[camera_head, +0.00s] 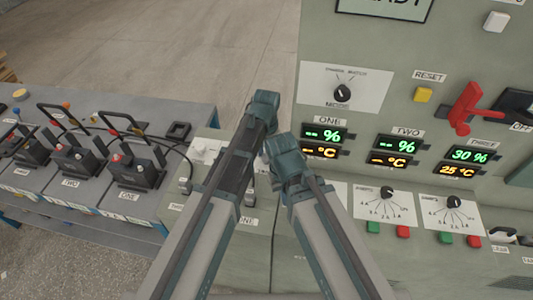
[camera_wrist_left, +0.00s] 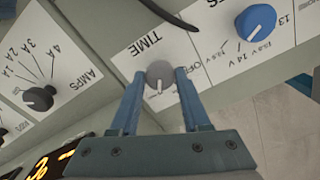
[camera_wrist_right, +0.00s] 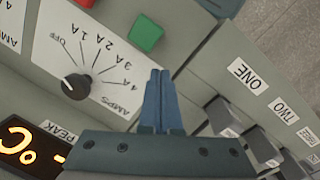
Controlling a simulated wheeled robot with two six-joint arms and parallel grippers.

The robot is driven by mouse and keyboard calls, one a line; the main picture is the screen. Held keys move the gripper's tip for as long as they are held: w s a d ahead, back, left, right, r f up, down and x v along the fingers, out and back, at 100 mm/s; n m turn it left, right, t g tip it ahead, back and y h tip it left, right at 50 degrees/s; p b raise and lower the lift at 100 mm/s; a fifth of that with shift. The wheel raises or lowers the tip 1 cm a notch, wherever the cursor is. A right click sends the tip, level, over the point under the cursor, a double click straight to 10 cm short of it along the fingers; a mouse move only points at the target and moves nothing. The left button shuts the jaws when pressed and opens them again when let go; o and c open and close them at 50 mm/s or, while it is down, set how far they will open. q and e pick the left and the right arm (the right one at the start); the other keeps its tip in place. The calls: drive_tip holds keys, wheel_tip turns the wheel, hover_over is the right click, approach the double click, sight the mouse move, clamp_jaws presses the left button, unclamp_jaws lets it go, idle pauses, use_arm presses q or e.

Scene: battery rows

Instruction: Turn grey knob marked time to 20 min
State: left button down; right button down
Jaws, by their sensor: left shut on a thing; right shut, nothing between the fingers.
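The grey knob (camera_wrist_left: 160,74) sits on a white panel marked TIME (camera_wrist_left: 140,48) in the left wrist view. Its pale pointer line points down in that picture, toward my gripper. An OFF label is to its right; the 20 min mark cannot be made out. My left gripper (camera_wrist_left: 157,82) is shut on the grey knob, one finger on each side. In the head view my left gripper (camera_head: 262,103) hides the knob. My right gripper (camera_wrist_right: 159,76) is shut and empty, in front of the cabinet; it also shows in the head view (camera_head: 284,150).
A blue voltage knob (camera_wrist_left: 256,22) is beside the TIME panel. A black AMPS knob (camera_wrist_left: 38,98) is on the other side. A green button (camera_wrist_right: 146,34) and another AMPS knob (camera_wrist_right: 76,86) are near my right gripper. Battery units (camera_head: 135,170) stand at left.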

sight(266, 156)
use_arm(q)
drive_tip(key=shift+m, duration=0.6)
drive_tip(key=shift+c, duration=1.9)
unclamp_jaws()
wheel_tip(266, 156, up, 14)
drive_tip(key=p, duration=1.3)
drive_tip(key=shift+p, duration=0.4)
use_arm(e)
wheel_tip(266, 156, up, 14)
use_arm(q)
drive_tip(key=shift+f, duration=0.15)
use_arm(e)
drive_tip(key=shift+f, duration=0.1)
